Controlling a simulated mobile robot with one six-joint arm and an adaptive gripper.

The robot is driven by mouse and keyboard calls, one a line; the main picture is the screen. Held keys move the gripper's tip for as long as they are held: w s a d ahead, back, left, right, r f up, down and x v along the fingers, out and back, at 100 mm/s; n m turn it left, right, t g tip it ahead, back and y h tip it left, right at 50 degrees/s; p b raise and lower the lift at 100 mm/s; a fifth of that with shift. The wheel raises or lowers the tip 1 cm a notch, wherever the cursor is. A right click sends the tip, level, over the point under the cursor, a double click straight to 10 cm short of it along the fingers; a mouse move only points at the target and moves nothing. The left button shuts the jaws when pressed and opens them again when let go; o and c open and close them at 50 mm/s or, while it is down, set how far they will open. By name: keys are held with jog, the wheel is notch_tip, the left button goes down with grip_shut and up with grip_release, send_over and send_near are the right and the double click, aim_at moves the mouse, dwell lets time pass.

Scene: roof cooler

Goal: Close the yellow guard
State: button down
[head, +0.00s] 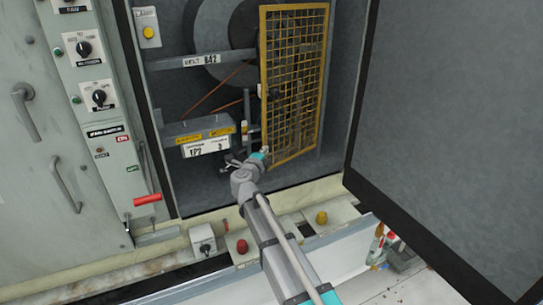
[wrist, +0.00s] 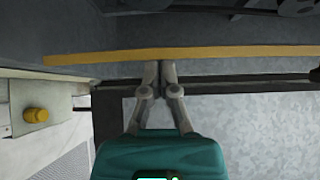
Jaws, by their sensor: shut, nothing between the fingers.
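The yellow guard (head: 294,84) is a mesh panel in a yellow frame. In the head view it stands upright inside the open bay, angled to the opening, with the pulley and belt to its left largely uncovered. My gripper (head: 265,151) is at the guard's lower left corner. In the wrist view the guard's edge shows as a long yellow bar (wrist: 230,52) running across the picture. There the fingertips of my gripper (wrist: 160,64) are together, with nothing between them, right at the bar. I cannot tell whether they touch it.
A grey box with yellow labels (head: 203,138) sits left of my gripper inside the bay. A large dark door panel (head: 450,105) stands open on the right. A red-handled lever (head: 147,199) is at the left. A yellow knob (head: 321,217) is on the sill below.

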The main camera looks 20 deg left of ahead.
jog(key=shift+w+a, duration=0.5)
jog(key=shift+a, duration=0.3)
jog(key=shift+s+a, duration=0.1)
